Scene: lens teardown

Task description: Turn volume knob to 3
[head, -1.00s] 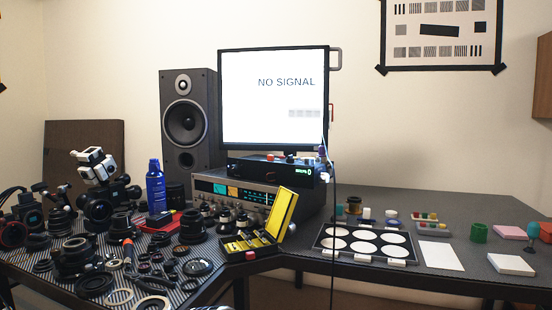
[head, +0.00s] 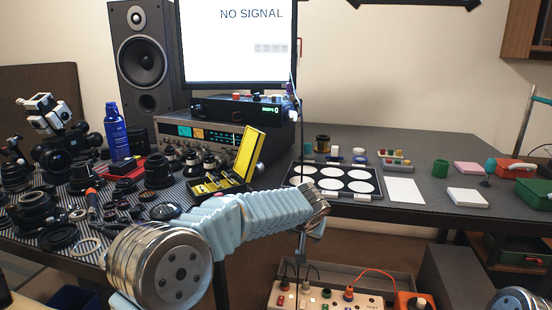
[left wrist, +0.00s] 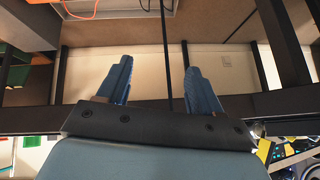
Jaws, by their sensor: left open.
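The stereo receiver (head: 172,127) stands on the table under the monitor, with a lit dial on its silver front. Lenses and a yellow case hide the lower part of its front, and I cannot make out a volume knob or its setting. A black box with a green readout (head: 240,109) sits on top of it. My left arm reaches across in front of the table, and its gripper end is small and unclear in the head view. In the left wrist view my left gripper (left wrist: 158,75) is open, with nothing between its two blue fingers. My right gripper is not in view.
An open yellow case (head: 247,154) and many lenses crowd the left table. A tray with white discs (head: 291,182) lies to the right. Below the table edge stands a pale box with knobs and a red cable (head: 369,297). The back right tabletop is clear.

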